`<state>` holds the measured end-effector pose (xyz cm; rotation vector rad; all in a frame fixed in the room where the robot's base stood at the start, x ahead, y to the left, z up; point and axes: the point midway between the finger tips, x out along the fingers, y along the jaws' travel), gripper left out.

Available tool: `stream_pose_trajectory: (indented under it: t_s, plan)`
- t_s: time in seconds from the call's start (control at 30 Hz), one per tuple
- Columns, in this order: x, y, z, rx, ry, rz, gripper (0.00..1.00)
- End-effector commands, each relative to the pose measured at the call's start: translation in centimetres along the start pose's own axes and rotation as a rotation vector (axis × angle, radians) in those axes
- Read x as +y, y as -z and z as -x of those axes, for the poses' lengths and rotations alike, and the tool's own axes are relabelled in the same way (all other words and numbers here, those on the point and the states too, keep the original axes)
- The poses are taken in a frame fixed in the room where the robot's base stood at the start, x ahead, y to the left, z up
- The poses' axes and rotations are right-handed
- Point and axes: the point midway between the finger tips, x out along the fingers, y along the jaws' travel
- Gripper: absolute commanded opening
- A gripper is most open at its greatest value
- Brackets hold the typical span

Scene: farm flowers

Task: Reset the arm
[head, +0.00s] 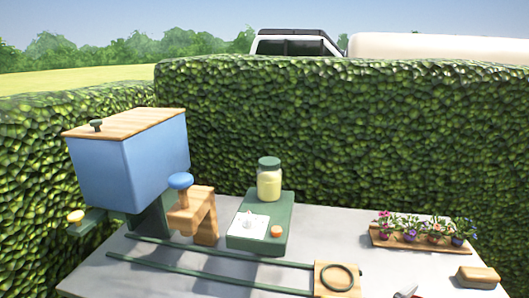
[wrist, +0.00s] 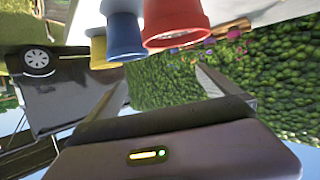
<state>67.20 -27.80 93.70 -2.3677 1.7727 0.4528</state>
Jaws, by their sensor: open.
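My gripper (wrist: 163,78) shows in the wrist view with its fingers apart. Only hedge shows between the fingers, and nothing is held. The dark gripper body fills the lower part of that view. The wrist picture is tilted far over, with sky at the bottom.
The grey table (head: 330,232) bears a blue bin (head: 125,165), a green box (head: 262,240) with a jar (head: 269,180), a flower tray (head: 400,240) and a wooden block (head: 478,277). Red (wrist: 175,18) and blue (wrist: 124,38) pots show in the wrist view. A hedge (head: 340,130) stands behind.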

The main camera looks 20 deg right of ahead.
Motion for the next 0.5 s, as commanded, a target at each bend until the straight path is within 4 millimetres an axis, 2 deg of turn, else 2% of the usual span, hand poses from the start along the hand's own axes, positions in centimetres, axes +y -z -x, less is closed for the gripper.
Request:
stream_pose_trajectory:
  t_s: [0.03,0.13,0.27,0.3,0.4,0.5]
  plan:
    - [-1.6,0.7,0.2,0.027,0.08,0.033,0.99]
    - [-4.5,0.2,1.5,0.075,0.256,0.123,0.99]
    - [-7.4,-2.0,5.0,0.137,0.496,0.226,0.99]
    - [-7.9,-2.9,6.6,0.158,0.571,0.251,0.99]
    - [-8.4,-5.0,10.7,0.208,0.741,0.29,0.99]
    - [-7.6,-6.8,14.7,0.251,0.877,0.301,0.99]
